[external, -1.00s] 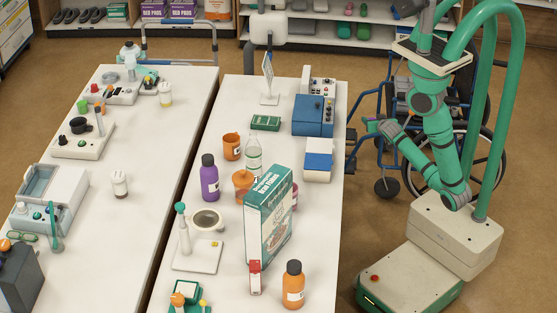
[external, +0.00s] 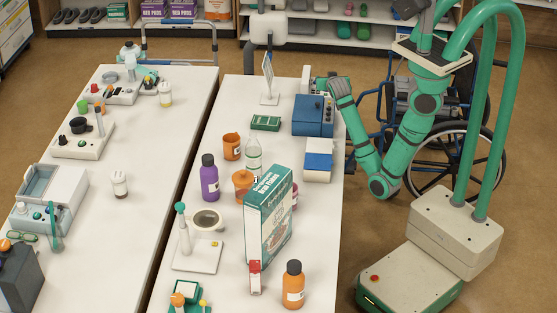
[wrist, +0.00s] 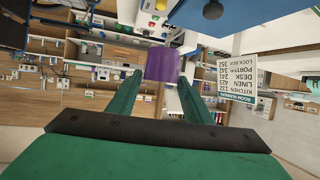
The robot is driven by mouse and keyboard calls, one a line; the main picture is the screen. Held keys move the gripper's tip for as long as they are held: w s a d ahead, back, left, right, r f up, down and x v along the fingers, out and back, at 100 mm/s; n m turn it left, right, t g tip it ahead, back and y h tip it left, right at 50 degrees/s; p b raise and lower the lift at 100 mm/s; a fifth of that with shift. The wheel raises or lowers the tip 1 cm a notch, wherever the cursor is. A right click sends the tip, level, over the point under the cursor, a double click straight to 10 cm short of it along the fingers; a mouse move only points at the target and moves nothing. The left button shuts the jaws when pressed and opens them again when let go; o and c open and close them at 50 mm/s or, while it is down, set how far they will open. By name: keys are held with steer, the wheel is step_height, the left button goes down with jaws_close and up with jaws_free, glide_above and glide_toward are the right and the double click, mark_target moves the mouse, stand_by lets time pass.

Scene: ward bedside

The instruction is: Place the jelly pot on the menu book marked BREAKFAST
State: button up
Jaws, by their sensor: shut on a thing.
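The jelly pot appears to be the purple pot (wrist: 162,66) between my fingertips in the wrist view. My gripper (wrist: 160,80) is shut on its sides and holds it in the air. In the external view my gripper (external: 318,84) is at the right edge of the right-hand table, just behind the blue device; the pot cannot be made out there. No cover marked BREAKFAST is readable. A small dark green, flat item (external: 265,122) with pale print lies left of the blue device and may be the menu book.
The blue device (external: 313,116) stands close to my gripper, with a blue-and-white box (external: 318,160) nearer the camera. A standing panel (external: 268,75) is at the table's far end. Bottles and a large carton (external: 268,215) crowd the near part. A wheelchair (external: 455,150) stands behind my arm.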

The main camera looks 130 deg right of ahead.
steer(key=w+d+f+n+t+h, duration=0.1)
steer(key=w+d+f+n+t, duration=0.25)
steer(key=w, duration=0.55)
steer(key=w+d+f+n+t+h, duration=0.15)
steer(key=w+n+t, duration=0.3)
steer(key=w, duration=0.45)
step_height(320, 180, up, 2)
steer(key=n+t+y, duration=0.2)
steer(key=n+t, duration=0.1)
steer(key=t, duration=0.1)
glide_above(272, 125)
steer(key=shift+h, duration=0.25)
steer(key=shift+a+f, duration=0.1)
steer(key=shift+f, duration=3.7)
steer(key=shift+f, duration=0.15)
steer(key=o, duration=1.1)
